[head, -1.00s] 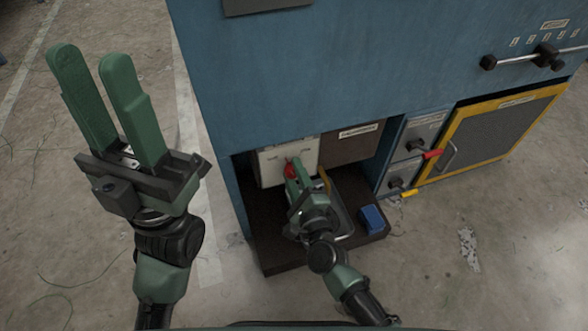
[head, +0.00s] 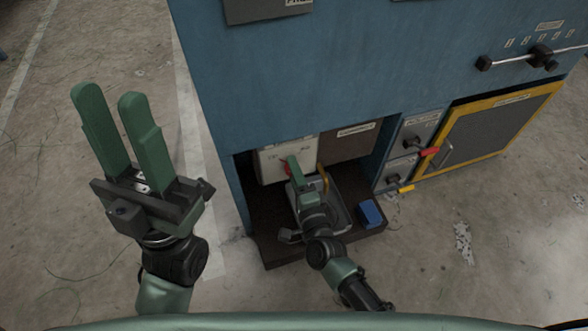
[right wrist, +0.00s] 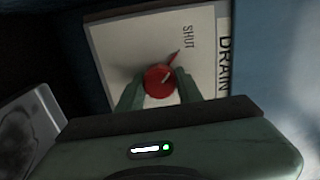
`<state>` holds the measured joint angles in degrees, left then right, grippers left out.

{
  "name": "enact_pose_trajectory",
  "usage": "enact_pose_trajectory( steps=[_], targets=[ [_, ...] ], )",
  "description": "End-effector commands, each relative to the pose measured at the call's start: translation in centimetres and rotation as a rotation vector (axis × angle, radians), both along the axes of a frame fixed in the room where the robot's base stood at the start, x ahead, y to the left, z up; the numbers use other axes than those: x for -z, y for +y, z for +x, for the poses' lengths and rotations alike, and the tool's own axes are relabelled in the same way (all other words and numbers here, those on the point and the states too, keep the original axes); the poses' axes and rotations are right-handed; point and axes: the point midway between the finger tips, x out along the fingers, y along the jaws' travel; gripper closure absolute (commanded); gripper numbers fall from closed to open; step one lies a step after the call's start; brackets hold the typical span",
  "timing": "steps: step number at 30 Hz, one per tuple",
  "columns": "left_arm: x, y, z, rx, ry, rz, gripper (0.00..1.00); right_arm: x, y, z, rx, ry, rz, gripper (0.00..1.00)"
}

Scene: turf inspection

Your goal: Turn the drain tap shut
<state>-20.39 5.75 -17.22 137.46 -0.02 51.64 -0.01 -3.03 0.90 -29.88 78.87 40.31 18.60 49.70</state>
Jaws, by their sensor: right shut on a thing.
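The drain tap is a red round knob with a thin red pointer (right wrist: 160,80), on a pale panel (right wrist: 118,42) in the right wrist view. The panel reads DRAIN and SHUT, and the pointer slants up toward the SHUT lettering. My right gripper (right wrist: 158,88) is shut on the knob, one finger on each side. My left gripper (head: 112,97) is open and empty, raised left of the cabinet.
The blue cabinet (head: 270,85) stands over the recess. A metal tray (head: 337,200) and a blue block (head: 370,213) lie on the dark recess floor. Red and yellow handles (head: 429,151) and a yellow-framed door (head: 485,135) are to the right. Floor at left is clear.

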Motion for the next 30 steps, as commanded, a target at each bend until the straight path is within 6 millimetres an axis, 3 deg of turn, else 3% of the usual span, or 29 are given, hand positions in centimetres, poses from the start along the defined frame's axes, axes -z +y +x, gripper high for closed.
enact_pose_trajectory(
  steps=[8,9,11,12,23,30],
  targets=[
    [0.0,0.0,0.0,0.0,0.0,0.001,0.64,0.1,0.0,0.0,-0.002,0.0,-0.006,1.0],
    [0.0,0.0,0.0,0.0,-0.001,0.001,0.64,0.1,0.0,0.0,-0.002,0.0,-0.006,0.62],
    [-0.1,0.0,0.0,0.0,-0.002,0.0,0.64,0.1,0.0,0.0,-0.002,0.0,-0.005,0.45],
    [-0.1,0.0,0.0,0.0,-0.003,0.0,0.64,0.1,0.0,0.0,-0.002,0.0,-0.005,0.43],
    [-0.4,0.0,0.0,0.001,-0.007,0.001,0.64,0.0,-0.2,-0.5,-0.001,0.002,-0.005,0.43],
    [-1.8,0.0,0.0,0.0,-0.007,0.001,0.64,-0.1,-1.4,-4.2,-0.002,0.004,-0.005,0.43]
  ],
)
